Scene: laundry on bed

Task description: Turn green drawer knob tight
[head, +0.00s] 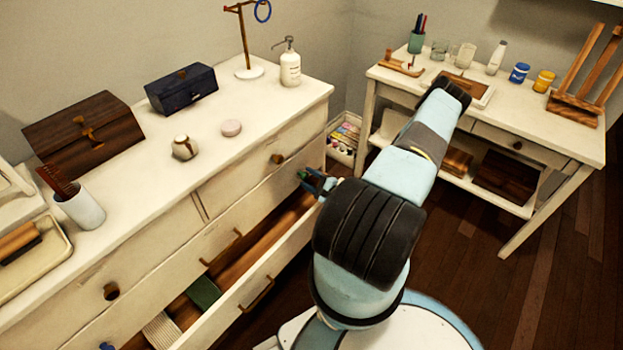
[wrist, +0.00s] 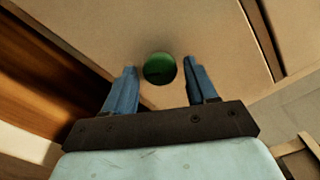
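The green knob (wrist: 159,67) is a round, dark green knob on a pale drawer front (wrist: 200,30) in the wrist view. In the head view the green knob (head: 302,175) is a small spot at the right end of the dresser, partly hidden by my gripper. My gripper (wrist: 160,72) has its two blue fingers spread, one on each side of the knob, with a visible gap to it on both sides. In the head view my gripper (head: 318,184) reaches the dresser front from the right.
An open lower drawer (head: 245,300) with folded cloths juts out below the knob. The dresser top (head: 220,105) holds boxes, a pump bottle (head: 290,66) and a cup (head: 80,208). A desk (head: 545,150) with jars stands at the right. Dark wooden floor (head: 545,270) is clear.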

